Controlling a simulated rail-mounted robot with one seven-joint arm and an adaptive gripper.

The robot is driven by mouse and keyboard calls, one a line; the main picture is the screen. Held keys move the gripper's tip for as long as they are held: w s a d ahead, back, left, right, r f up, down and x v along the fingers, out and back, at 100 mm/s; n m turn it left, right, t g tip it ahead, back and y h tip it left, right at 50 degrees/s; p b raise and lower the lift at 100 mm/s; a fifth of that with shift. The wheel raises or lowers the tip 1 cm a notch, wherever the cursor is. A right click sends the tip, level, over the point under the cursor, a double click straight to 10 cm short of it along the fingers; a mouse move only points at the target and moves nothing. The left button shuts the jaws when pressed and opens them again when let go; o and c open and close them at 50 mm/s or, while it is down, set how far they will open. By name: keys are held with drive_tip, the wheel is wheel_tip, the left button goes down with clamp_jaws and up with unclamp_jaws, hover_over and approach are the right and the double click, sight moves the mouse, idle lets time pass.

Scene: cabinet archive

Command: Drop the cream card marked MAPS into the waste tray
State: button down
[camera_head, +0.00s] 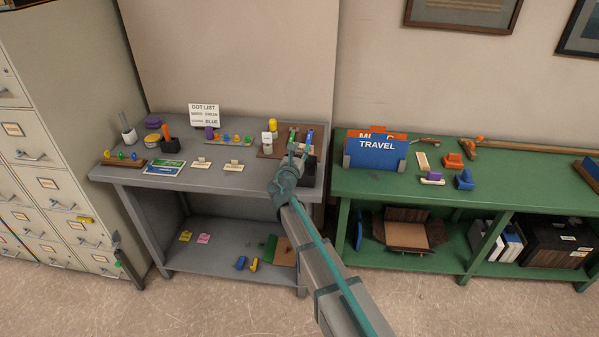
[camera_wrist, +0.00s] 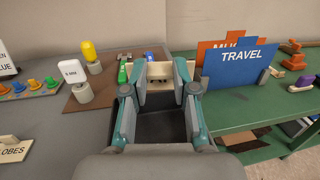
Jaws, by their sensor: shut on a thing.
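My gripper (camera_wrist: 160,88) is shut on a cream card (camera_wrist: 159,70), which shows between the fingertips in the wrist view. Dark marks sit along the card's lower edge, but I cannot read them. Below and between the fingers is a black open tray (camera_wrist: 161,127), apparently the waste tray. In the head view my gripper (camera_head: 298,154) is at the right end of the grey desk, over the black tray (camera_head: 309,172). The fingers hide the card there. Two other cream cards (camera_head: 201,163) (camera_head: 234,166) stand on the desk.
A brown mat (camera_wrist: 101,92) with a yellow-topped stamp (camera_wrist: 90,51), a white-tagged piece (camera_wrist: 74,72) and green and blue items lies beside the gripper. The blue TRAVEL folder (camera_wrist: 240,73) stands close on the right, on the green bench (camera_head: 435,185).

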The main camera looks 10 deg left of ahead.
drive_tip(key=shift+f+b, duration=1.45)
drive_tip(key=shift+f, duration=1.45)
drive_tip(key=c, duration=0.8)
unclamp_jaws()
drive_tip(key=shift+s, duration=0.15)
drive_tip(key=s, duration=0.4)
drive_tip(key=s+a, duration=0.1)
drive_tip(key=s, duration=0.2)
drive_tip(key=s+a, duration=0.1)
drive_tip(key=s, duration=0.3)
drive_tip(key=shift+s+f, duration=0.3)
